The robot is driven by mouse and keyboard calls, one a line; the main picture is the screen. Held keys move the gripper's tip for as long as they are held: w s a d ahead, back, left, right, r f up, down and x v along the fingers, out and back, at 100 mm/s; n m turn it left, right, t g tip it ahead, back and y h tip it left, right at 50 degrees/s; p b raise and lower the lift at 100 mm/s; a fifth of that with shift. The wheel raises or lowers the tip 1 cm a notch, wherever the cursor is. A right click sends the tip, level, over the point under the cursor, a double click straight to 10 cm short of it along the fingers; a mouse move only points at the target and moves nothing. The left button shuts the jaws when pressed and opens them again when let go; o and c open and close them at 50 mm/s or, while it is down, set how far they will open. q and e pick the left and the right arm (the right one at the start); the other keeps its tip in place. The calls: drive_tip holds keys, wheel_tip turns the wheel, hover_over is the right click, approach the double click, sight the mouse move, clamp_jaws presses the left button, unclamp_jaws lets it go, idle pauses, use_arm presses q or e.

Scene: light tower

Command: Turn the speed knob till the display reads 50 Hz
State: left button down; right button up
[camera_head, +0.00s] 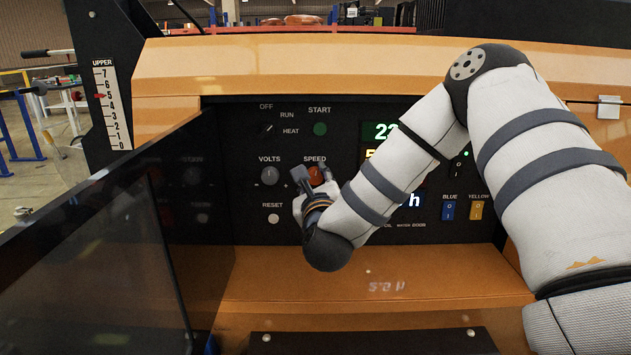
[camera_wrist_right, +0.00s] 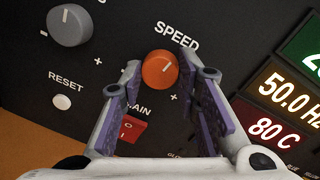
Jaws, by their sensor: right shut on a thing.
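The orange speed knob (camera_head: 316,173) sits on the black panel under the label SPEED; it also shows in the right wrist view (camera_wrist_right: 159,69), its white mark pointing up and slightly right. My right gripper (camera_wrist_right: 160,82) has one fingertip on each side of the knob and is shut on it. In the head view my right arm hides most of this display (camera_head: 370,154). My left gripper is not in view.
The grey volts knob (camera_head: 269,175) and white reset button (camera_head: 273,218) are left of the speed knob. A red switch (camera_wrist_right: 133,130) lies below it, between my fingers in the wrist view. An open dark door (camera_head: 110,240) stands at the left. The orange ledge (camera_head: 290,290) below is clear.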

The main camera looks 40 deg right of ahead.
drive_tip(key=shift+n, duration=1.1)
drive_tip(key=o, duration=1.2)
drive_tip(key=shift+c, duration=0.2)
drive_tip(key=v, duration=1.2)
